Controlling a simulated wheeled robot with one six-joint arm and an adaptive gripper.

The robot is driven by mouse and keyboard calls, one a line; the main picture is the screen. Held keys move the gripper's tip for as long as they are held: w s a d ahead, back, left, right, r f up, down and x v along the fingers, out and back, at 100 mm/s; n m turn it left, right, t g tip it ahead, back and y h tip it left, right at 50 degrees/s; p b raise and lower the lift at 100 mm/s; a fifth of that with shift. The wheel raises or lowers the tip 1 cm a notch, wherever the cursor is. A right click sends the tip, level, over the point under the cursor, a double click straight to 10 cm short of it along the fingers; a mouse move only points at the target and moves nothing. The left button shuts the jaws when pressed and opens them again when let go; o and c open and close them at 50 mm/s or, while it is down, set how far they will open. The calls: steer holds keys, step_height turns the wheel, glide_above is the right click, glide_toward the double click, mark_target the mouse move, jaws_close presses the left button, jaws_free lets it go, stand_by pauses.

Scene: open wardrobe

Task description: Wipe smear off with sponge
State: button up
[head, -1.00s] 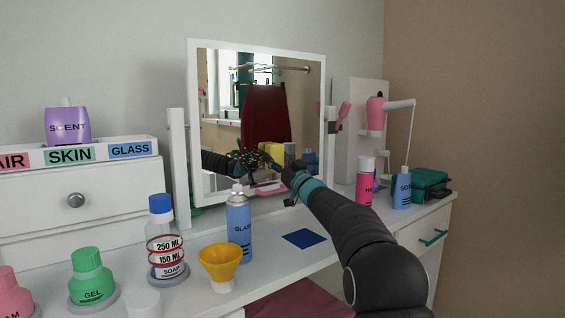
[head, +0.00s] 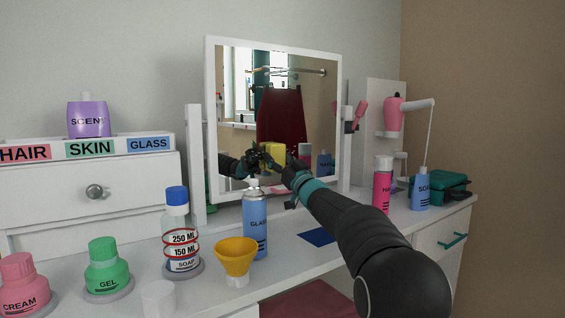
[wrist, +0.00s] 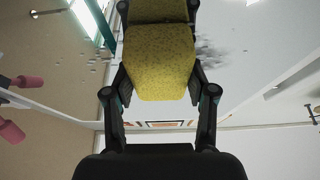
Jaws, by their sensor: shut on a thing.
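My gripper (wrist: 160,88) is shut on the yellow sponge (wrist: 160,65), which fills the upper middle of the wrist view. Beside the sponge, a grey speckled smear (wrist: 213,55) shows on the mirror's glass, with fainter specks on the sponge's other side. Part of the smear may be hidden behind the sponge. In the head view my gripper (head: 287,172) is in front of the lower middle of the white-framed mirror (head: 211,120). A yellow patch shows there too; I cannot tell whether it is the sponge or its reflection. Contact with the glass cannot be told.
A blue glass spray bottle (head: 255,225) and yellow funnel (head: 236,257) stand left of my arm. Soap, gel and cream bottles stand further left. A pink bottle (head: 382,185), blue bottle (head: 421,190) and teal case (head: 452,185) stand right. A blue cloth-like square (head: 316,237) lies beside my arm.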

mark_target(248, 154)
steer(key=shift+s+a+b, duration=0.35)
steer(key=shift+s+a, duration=0.25)
steer(key=shift+a, duration=0.1)
steer(key=shift+s+a+b, duration=0.5)
steer(key=shift+s+a, duration=0.05)
steer(key=shift+a, duration=0.35)
steer(key=shift+s+a+b, duration=0.45)
steer(key=shift+s+a, duration=0.1)
steer(key=shift+a, duration=0.4)
steer(key=shift+s+a+b, duration=0.5)
steer(key=shift+s+a, duration=0.05)
steer(key=shift+a, duration=0.35)
steer(key=shift+s+a, duration=0.15)
steer(key=shift+r, duration=0.15)
